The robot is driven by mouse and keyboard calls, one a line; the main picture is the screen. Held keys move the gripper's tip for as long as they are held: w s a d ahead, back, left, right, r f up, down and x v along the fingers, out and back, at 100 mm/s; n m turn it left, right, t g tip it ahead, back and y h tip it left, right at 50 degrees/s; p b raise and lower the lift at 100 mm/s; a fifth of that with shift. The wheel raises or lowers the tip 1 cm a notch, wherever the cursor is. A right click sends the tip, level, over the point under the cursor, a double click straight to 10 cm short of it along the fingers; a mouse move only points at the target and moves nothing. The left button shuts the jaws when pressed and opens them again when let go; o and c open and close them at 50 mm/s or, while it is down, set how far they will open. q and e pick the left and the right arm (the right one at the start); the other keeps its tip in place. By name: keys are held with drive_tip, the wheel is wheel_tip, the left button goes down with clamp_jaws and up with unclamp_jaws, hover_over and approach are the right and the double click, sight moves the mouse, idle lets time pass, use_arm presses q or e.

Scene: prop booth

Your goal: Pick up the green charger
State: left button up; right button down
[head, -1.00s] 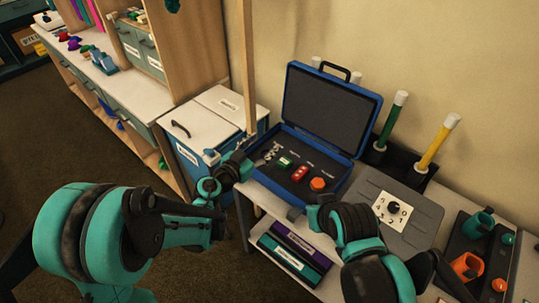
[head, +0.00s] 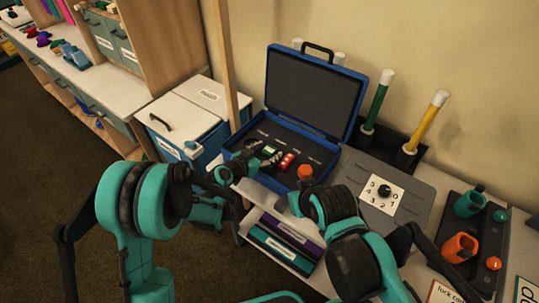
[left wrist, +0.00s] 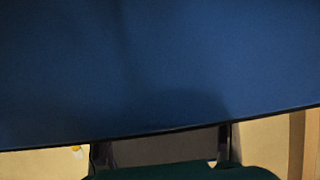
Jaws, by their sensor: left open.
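The green charger (head: 268,150) is a small green and white piece lying in the open blue case (head: 262,183), on its dark insert. A red piece (head: 287,161) lies just right of it. My left gripper (head: 268,160) is open and empty at the charger's near side, over the case. I cannot tell whether it touches the charger. In the left wrist view a dark blue surface fills most of the picture and the charger does not show. My right arm's wrist is in front of the case; its fingers are hidden.
The raised lid (head: 315,95) closes off the back. A grey dial panel (head: 388,212) and orange and green cups are to the right. A white-topped bin (head: 178,120) stands left.

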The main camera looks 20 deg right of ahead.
use_arm(q)
drive_tip(key=shift+s+r, duration=0.1)
drive_tip(key=shift+c, duration=0.4)
drive_tip(key=c, duration=1.2)
